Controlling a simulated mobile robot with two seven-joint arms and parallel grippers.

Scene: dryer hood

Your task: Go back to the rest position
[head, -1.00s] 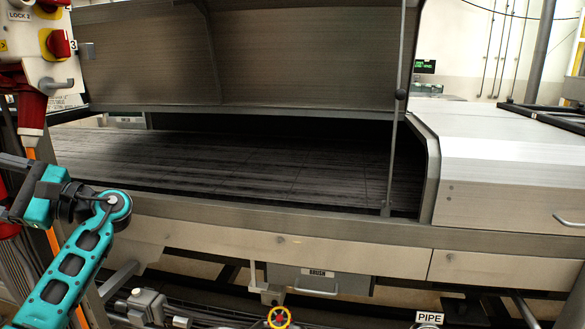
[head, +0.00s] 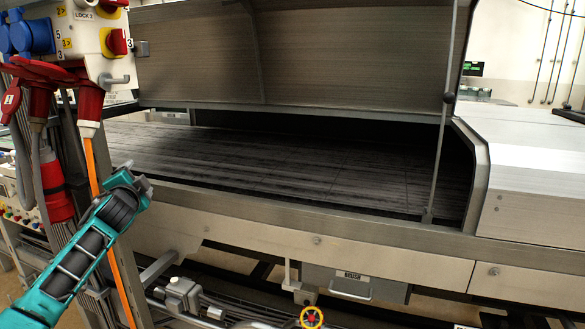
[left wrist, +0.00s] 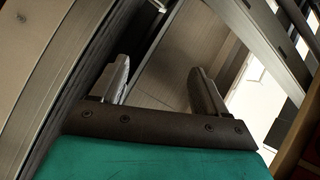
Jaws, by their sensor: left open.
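My left arm comes in from the lower left in the head view, a teal and black arm in front of the machine's left end. Its far end is at the machine's front edge. My left gripper (left wrist: 158,88) shows in the left wrist view, its two grey fingers apart with nothing between them. The dryer's hood (head: 300,50) stands raised above the dark conveyor bed (head: 290,165). My right gripper is in neither view.
A control box (head: 95,40) with red and blue plugs and an orange cable stands at the left, close to my left arm. A metal cover (head: 540,170) is at the right.

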